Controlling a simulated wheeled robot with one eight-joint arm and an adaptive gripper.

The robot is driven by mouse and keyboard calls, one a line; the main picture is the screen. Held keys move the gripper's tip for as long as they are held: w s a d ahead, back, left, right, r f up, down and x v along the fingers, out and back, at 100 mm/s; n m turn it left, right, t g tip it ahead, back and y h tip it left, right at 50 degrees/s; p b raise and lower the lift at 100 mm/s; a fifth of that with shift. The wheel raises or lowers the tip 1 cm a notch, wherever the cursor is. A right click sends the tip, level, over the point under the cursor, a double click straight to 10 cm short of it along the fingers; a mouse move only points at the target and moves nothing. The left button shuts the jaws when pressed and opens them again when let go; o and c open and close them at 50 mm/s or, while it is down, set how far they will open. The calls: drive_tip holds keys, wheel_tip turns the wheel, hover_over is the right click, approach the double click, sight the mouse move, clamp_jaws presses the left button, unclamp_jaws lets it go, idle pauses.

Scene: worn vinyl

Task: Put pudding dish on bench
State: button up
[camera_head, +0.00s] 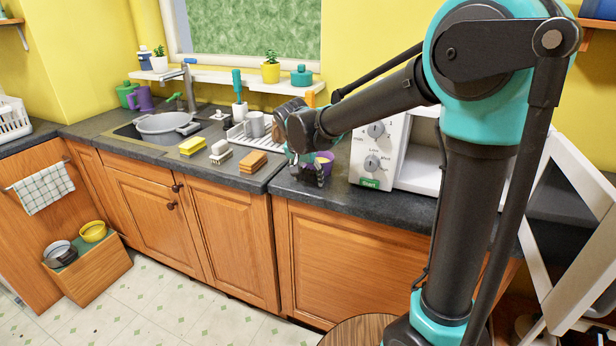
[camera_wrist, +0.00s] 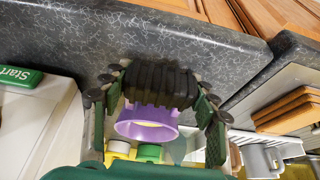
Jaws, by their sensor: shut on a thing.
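My gripper (camera_head: 312,172) is low over the dark stone bench top (camera_head: 350,205), left of the microwave. In the wrist view its two green-padded fingers (camera_wrist: 160,88) are shut on a dark ribbed dish (camera_wrist: 158,80), which I take to be the pudding dish. In the head view the dish is hard to tell from the dark fingers. I cannot tell whether it touches the bench. A purple bowl (camera_head: 326,161) stands close behind the gripper; in the wrist view the bowl (camera_wrist: 147,124) shows just beyond the held dish.
A white microwave (camera_head: 382,157) with its door open stands to the right. To the left are a dish rack with a grey mug (camera_head: 255,124), wooden blocks (camera_head: 253,162), a brush, a yellow sponge (camera_head: 193,145) and a sink with a grey pot (camera_head: 165,128). The bench's front strip is clear.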

drive_tip(key=o, duration=1.7)
drive_tip(key=v, duration=1.2)
drive_tip(key=shift+r, duration=0.2)
drive_tip(key=shift+w, duration=0.1)
